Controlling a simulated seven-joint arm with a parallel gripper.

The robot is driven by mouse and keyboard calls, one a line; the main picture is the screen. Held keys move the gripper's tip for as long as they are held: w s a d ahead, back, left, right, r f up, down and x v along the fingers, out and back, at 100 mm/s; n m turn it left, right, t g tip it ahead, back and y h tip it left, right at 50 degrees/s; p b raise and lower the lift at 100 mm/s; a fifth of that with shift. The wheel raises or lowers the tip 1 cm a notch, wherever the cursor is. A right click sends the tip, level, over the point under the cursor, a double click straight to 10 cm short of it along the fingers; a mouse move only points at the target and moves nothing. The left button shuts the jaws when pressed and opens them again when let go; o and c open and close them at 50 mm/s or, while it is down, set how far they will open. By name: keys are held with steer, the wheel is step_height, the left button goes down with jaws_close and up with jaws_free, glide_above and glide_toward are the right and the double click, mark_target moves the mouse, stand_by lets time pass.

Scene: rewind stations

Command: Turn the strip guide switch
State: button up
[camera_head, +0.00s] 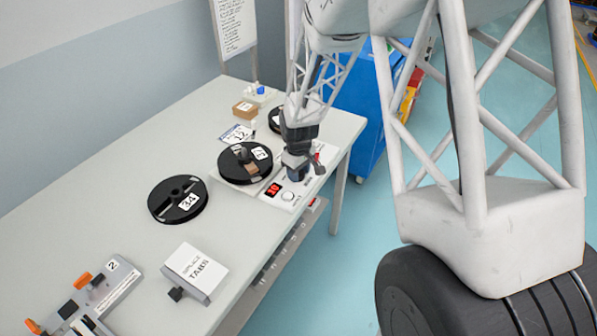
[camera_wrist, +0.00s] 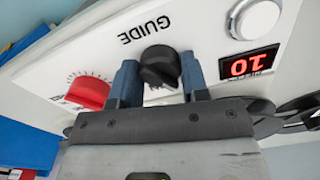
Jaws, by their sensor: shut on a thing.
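The strip guide switch (camera_wrist: 160,66) is a black knob on a white panel, under the printed word GUIDE in the wrist view. My gripper (camera_wrist: 160,84) has its two blue fingers on either side of the knob and is shut on it. In the head view my gripper (camera_head: 297,172) is lowered over the white station panel (camera_head: 272,199), and it hides the switch there. Which position the switch points to I cannot tell.
Beside the switch are a red dial (camera_wrist: 88,92), a red display (camera_wrist: 252,66) reading 10 and a round white button (camera_wrist: 254,19). A black reel (camera_head: 232,162) sits on the station; reel 34 (camera_head: 165,205) lies on the table. A splice tabs box (camera_head: 205,262) stands nearer.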

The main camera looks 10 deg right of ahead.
steer(key=o, duration=0.9)
steer(key=shift+r, duration=0.1)
steer(key=shift+r, duration=3.85)
